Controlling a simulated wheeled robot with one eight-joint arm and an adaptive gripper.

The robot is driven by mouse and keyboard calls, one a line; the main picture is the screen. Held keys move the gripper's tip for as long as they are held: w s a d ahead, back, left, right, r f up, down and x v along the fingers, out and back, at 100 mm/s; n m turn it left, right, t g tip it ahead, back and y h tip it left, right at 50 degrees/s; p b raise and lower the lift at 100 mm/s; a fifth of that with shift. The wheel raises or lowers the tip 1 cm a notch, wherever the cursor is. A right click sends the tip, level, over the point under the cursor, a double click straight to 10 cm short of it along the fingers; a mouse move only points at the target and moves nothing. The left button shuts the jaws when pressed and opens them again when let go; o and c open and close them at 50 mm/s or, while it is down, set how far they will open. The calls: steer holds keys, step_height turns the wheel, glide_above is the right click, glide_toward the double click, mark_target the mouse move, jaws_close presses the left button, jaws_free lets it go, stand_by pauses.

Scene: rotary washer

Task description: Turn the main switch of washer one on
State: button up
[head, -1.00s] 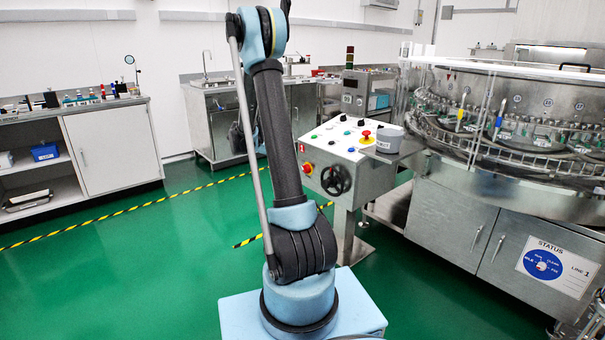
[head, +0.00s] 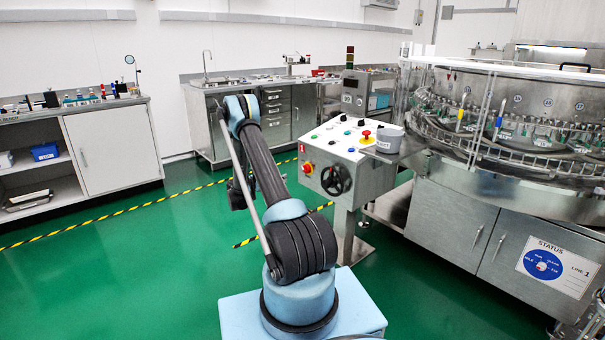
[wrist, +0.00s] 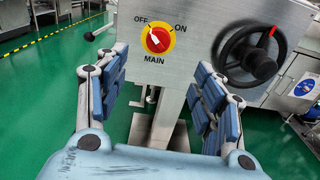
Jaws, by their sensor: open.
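The main switch (wrist: 158,39) is a red knob with a white pointer on a yellow disc, marked OFF, ON and MAIN. Its pointer tilts up and left, toward OFF. In the head view the switch (head: 307,168) is on the front of the control console (head: 360,190). My gripper (wrist: 157,76) is open and empty, with its padded fingers spread to either side below the switch in the wrist view, apart from it. In the head view my gripper (head: 240,192) is mostly hidden behind my arm.
A black handwheel (wrist: 249,54) sits right of the switch and also shows in the head view (head: 336,180). Buttons and a red emergency stop (head: 366,134) are on the console top. The washer (head: 500,130) stands at right. Green floor is clear at left.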

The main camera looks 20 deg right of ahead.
steer(key=f, duration=0.1)
glide_toward(304, 169)
steer(key=x, duration=0.9)
steer(key=shift+w+d+f, duration=0.15)
steer(key=shift+w+d, duration=0.05)
steer(key=shift+d, duration=0.05)
steer(key=shift+c, duration=0.4)
steer(key=c, duration=0.9)
